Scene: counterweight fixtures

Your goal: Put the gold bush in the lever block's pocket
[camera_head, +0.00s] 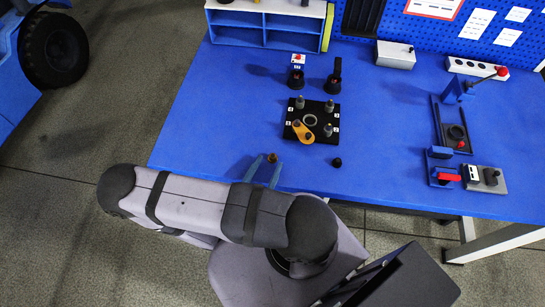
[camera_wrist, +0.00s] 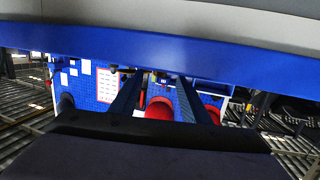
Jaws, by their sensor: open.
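The gold bush (camera_head: 272,157) looks like a small brownish piece near the table's front edge in the head view. My gripper (camera_head: 270,162) is open, with its two teal fingers spread on either side of the bush in the picture. I cannot tell whether they touch it. At the right, a blue block with a long red-knobbed lever (camera_head: 460,93) stands at the end of a dark frame. A smaller blue block with a red handle (camera_head: 443,178) is nearer. I cannot tell which is the lever block, and no pocket shows clearly. The wrist view shows the fingers (camera_wrist: 158,95) apart; the bush is not clear there.
A black plate (camera_head: 318,108) with posts, a ring and an orange arm (camera_head: 303,131) lies mid-table. A small black knob (camera_head: 337,162) stands in front of it. Dark fixtures (camera_head: 334,78) and a shelf (camera_head: 265,25) are behind. Blue table is clear left of the plate.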

